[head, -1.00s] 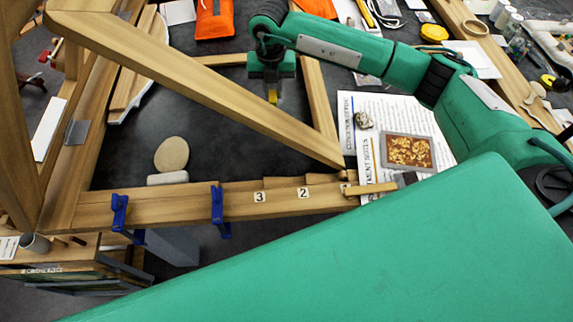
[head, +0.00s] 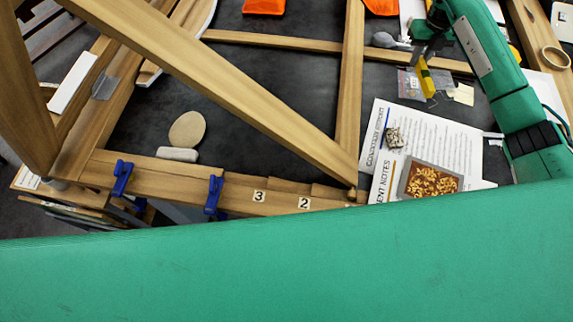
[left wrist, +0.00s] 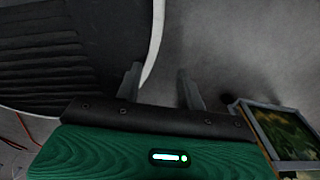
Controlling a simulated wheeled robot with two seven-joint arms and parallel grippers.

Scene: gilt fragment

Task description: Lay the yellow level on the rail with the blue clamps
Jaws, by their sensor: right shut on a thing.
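The yellow level (head: 426,78) is held in my right gripper (head: 424,55), which is shut on it at the upper right of the head view. It hangs above the dark tabletop, well apart from the rail. The wooden rail (head: 240,194) runs across the near side of the frame, with two blue clamps (head: 122,178) (head: 214,194) on its left half and number tags to their right. My left gripper (left wrist: 158,75) shows only in the left wrist view. Its fingers are apart with nothing between them, over a grey floor.
A slanting wooden beam (head: 220,85) crosses above the table and meets the rail's right part. Printed sheets (head: 430,143), a framed tray of gilt flakes (head: 431,181) and a small bag (head: 410,86) lie at right. A round pad (head: 187,129) and white block (head: 177,154) lie behind the rail.

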